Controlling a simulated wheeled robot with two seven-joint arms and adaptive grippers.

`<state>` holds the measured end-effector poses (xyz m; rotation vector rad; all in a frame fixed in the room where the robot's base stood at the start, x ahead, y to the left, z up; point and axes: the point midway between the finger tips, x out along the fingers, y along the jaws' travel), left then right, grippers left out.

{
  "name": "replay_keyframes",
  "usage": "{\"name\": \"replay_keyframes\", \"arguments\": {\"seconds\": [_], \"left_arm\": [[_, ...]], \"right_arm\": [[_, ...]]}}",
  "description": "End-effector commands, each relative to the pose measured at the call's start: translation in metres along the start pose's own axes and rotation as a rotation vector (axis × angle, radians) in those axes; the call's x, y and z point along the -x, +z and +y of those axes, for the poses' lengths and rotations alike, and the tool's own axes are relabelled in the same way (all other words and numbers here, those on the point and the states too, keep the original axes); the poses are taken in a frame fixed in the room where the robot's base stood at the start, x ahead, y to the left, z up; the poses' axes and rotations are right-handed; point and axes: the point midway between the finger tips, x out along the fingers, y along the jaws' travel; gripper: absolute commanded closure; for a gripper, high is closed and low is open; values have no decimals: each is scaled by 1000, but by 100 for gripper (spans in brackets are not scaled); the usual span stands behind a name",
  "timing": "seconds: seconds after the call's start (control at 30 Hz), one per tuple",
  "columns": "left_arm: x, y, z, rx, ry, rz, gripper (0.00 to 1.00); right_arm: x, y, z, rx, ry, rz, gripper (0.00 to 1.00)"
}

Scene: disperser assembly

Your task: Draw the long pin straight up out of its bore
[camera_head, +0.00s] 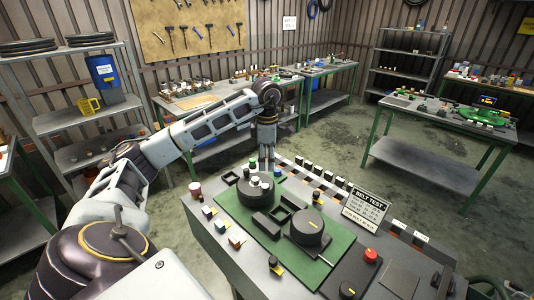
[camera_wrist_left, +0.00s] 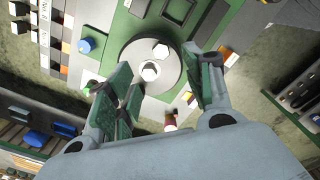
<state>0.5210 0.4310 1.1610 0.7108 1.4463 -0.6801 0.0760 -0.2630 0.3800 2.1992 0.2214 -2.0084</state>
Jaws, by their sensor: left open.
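A round dark housing (camera_head: 243,196) sits on the green mat (camera_head: 305,247) on the near table. Two pale, hex-topped pieces (camera_head: 254,181) stand on it; I cannot tell for sure which is the long pin. In the left wrist view the housing is a grey disc (camera_wrist_left: 133,58) with the two white hex tops (camera_wrist_left: 150,71) close together. My left gripper (camera_head: 266,168) points down just above and behind these tops. The bores are hidden. My right gripper is out of view.
A round black part (camera_head: 308,228) and square black pieces lie on the mat. A "BELT TEST" sign (camera_head: 364,207) stands behind it. A red button (camera_head: 371,256) is at front right.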

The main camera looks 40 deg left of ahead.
Motion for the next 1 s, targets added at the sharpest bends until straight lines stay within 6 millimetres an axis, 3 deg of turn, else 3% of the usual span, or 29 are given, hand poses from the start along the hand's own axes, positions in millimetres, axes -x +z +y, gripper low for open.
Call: {"name": "replay_keyframes", "arguments": {"seconds": [1.0], "left_arm": [[-103, 0, 0, -1, -2, 1, 48]], "right_arm": [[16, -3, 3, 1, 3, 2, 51]]}}
